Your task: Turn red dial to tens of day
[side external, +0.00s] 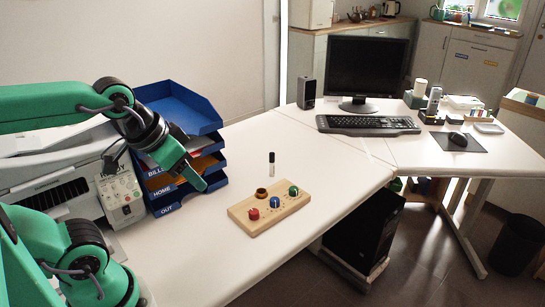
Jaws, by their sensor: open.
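The red dial (253,213) sits at the left front of a wooden board (267,222) on the white desk. A blue dial (275,202) and a green dial (293,191) stand in a row to its right on the same board. Marks around the dials are too small to read. My gripper (197,179) is open, in front of the paper trays, up and left of the red dial and apart from it. The view is nearly side-on, so the gap between its fingers hardly shows. No day display can be made out.
A brown round cup or recess (262,194) is at the board's back edge. A small dark-capped bottle (271,163) stands behind it. The desk right of the board is clear.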

